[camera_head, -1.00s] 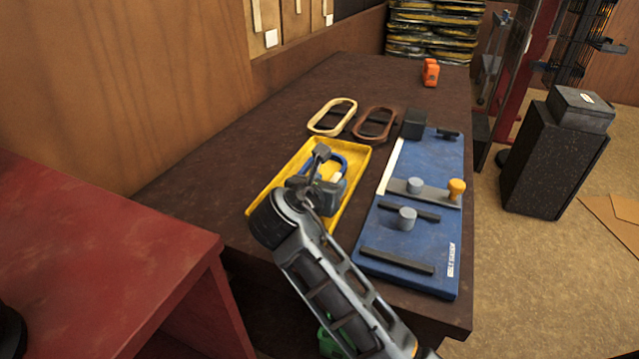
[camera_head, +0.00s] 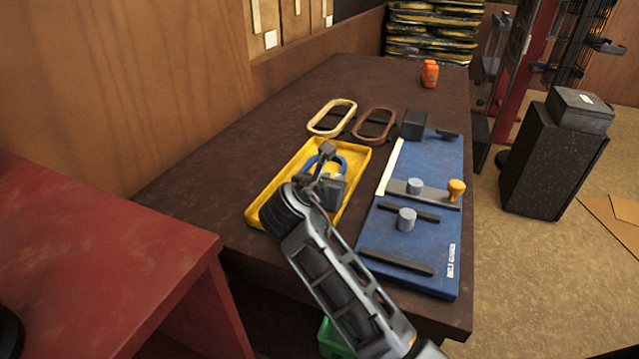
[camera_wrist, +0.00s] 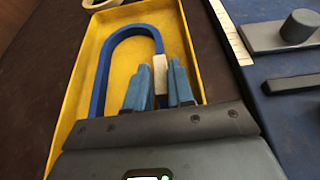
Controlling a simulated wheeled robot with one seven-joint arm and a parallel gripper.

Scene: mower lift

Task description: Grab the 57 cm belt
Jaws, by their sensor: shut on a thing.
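A blue belt (camera_wrist: 105,65) forms a loop in a yellow tray (camera_wrist: 65,130), with a pale tag-like section (camera_wrist: 160,68) on its right strand. In the head view the blue belt (camera_head: 338,160) is partly hidden by my gripper. My gripper (camera_wrist: 160,92) is shut on the belt's right strand at the pale section, its blue fingers on either side. In the head view my gripper (camera_head: 328,172) is over the tray. A cream belt (camera_head: 323,120) and a brown belt (camera_head: 360,127) lie beyond the tray. No length marking is readable on any belt.
A blue board (camera_head: 425,235) with pegs, bars and an orange-yellow knob (camera_head: 456,188) lies right of the tray. An orange object (camera_head: 429,75) stands at the dark table's far end. A red surface (camera_head: 90,260) is at left. The table's far half is mostly clear.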

